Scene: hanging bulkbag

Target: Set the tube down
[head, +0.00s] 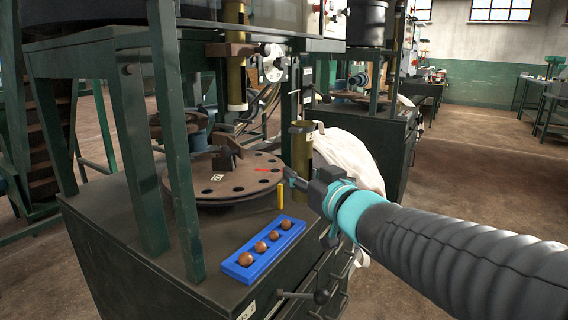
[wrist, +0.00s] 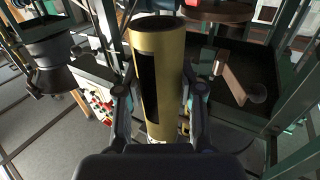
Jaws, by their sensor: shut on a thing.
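The brass tube (head: 302,158) stands upright at the right edge of the round plate in the head view. My gripper (head: 292,180) is shut on its lower part from the right. In the wrist view the tube (wrist: 157,65) shows between the two fingers of my gripper (wrist: 160,98), with a dark slot in its side. The round plate (head: 225,185) has holes around its rim and lies on the dark cabinet top. I cannot tell whether the tube's lower end touches anything, as my gripper hides part of it.
A blue tray (head: 245,272) with several brown balls lies at the cabinet's front. A small yellow upright piece (head: 280,197) stands beside the plate. Another brass tube (head: 236,75) hangs on the machine above. Green frame posts (head: 172,130) stand left; a white bag (head: 345,152) is behind.

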